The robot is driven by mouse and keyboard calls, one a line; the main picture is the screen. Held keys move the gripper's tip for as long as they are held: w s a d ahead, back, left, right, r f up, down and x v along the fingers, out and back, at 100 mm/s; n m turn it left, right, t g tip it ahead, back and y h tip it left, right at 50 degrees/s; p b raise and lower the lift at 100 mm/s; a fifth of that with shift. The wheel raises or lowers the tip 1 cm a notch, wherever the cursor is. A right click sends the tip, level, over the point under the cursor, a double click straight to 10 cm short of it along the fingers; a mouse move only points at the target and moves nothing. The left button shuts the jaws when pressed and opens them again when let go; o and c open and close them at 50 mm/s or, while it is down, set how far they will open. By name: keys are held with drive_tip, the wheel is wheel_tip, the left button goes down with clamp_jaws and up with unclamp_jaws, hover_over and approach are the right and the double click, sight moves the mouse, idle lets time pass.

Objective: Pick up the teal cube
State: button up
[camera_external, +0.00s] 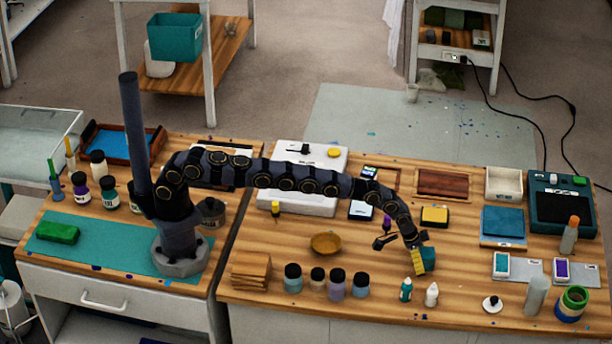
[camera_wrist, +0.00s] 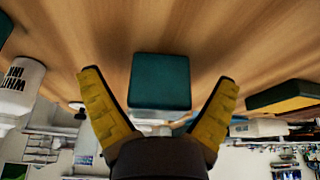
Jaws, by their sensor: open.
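The teal cube (camera_wrist: 160,81) is in the middle of the wrist view, on the wooden table. My gripper (camera_wrist: 158,88) is open, with one yellow-padded finger on each side of the cube and a gap between each finger and the cube. In the external view the cube (camera_external: 428,258) shows at the end of my arm, partly hidden by my gripper (camera_external: 421,260).
A white bottle (camera_external: 432,294) and a small teal bottle (camera_external: 406,290) stand in front of the cube. A yellow-topped block (camera_external: 434,216) lies behind it. Several dark-capped jars (camera_external: 337,284) stand to the left. Bare wood lies to the cube's right.

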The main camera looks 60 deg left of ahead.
drive_tip(key=shift+c, duration=0.3)
drive_tip(key=c, duration=1.1)
drive_tip(key=shift+r, duration=0.1)
